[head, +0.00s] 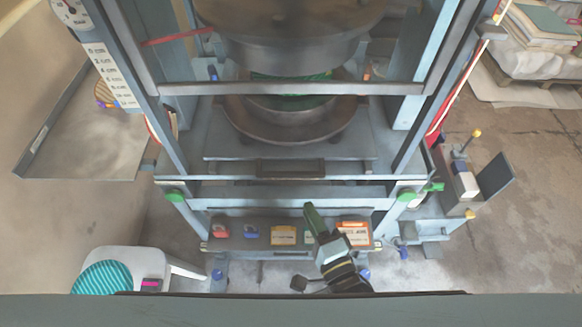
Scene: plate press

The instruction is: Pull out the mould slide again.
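The mould slide (225,150) is a flat grey-blue plate inside the press, with a round brown-rimmed mould (240,122) on it, beneath the large round upper press head (290,50). A green layer (290,102) shows in the mould. A dark bar-like handle (290,168) is at the slide's front edge. My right gripper (312,215) is in front of the press and below the handle in the picture, apart from it. Its green fingers point up and away; their gap does not show clearly. My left gripper is not visible.
A framed guard with a crossbar (290,88) stands before the press. A lower rail (285,190) has green knobs at both ends. A front shelf (265,243) holds coloured boxes. A side tray (85,150) is left, a white stool (135,262) lower left, and a bracket with a dark panel (495,175) right.

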